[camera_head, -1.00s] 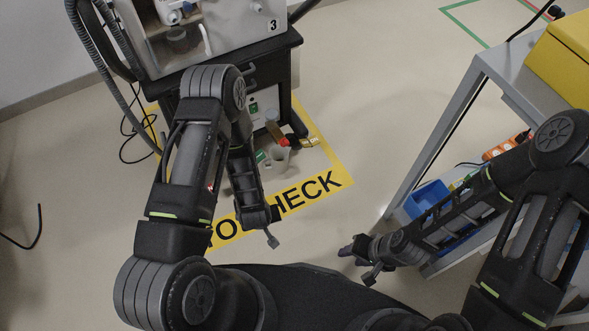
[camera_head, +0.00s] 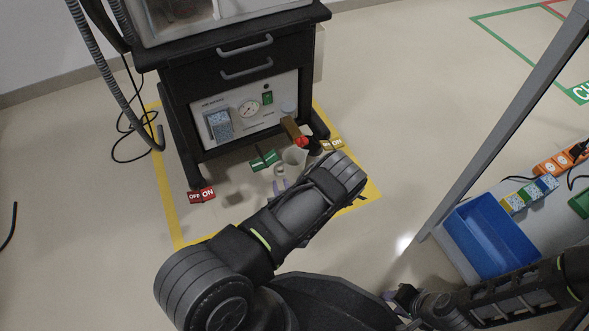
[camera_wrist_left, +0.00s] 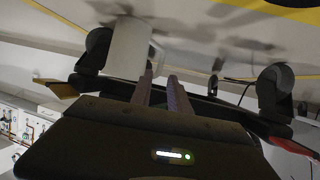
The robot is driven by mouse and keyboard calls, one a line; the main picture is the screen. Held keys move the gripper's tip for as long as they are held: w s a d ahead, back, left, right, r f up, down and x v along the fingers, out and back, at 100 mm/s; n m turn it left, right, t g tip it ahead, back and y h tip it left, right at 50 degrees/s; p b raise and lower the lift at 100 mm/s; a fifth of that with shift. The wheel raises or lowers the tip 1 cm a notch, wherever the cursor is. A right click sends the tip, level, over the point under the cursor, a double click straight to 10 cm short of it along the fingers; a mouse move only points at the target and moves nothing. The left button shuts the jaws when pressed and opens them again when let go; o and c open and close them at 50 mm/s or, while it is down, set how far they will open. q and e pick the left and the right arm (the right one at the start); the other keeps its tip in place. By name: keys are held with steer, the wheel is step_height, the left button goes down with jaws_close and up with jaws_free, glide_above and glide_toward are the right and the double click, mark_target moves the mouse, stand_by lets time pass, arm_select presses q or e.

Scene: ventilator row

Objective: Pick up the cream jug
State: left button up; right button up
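The cream jug (camera_head: 294,157) stands on the floor in front of the black cart, just beyond my left forearm in the head view. In the left wrist view it is a pale cylinder (camera_wrist_left: 128,48) with a handle on its right side. In the head view the left gripper (camera_head: 279,184) is partly hidden by the arm. My right gripper (camera_head: 392,297) is low, near the bottom edge; its opening is unclear.
The black cart (camera_head: 232,70) stands behind the jug. A blue bin (camera_head: 490,237) is at right.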

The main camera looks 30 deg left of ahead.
mark_target(276, 171)
arm_select(q)
steer(key=b+x, duration=0.1)
steer(key=x, duration=0.1)
steer(key=shift+w+a+f, duration=0.1)
steer(key=shift+w+a, duration=0.05)
steer(key=shift+a, duration=0.05)
steer(key=b+x, duration=0.3)
steer(key=x, duration=0.1)
steer(key=shift+w+a+f, duration=0.2)
steer(key=shift+f, duration=0.1)
steer(key=shift+w+a, duration=0.2)
stand_by(0.4)
jaws_close()
stand_by(1.2)
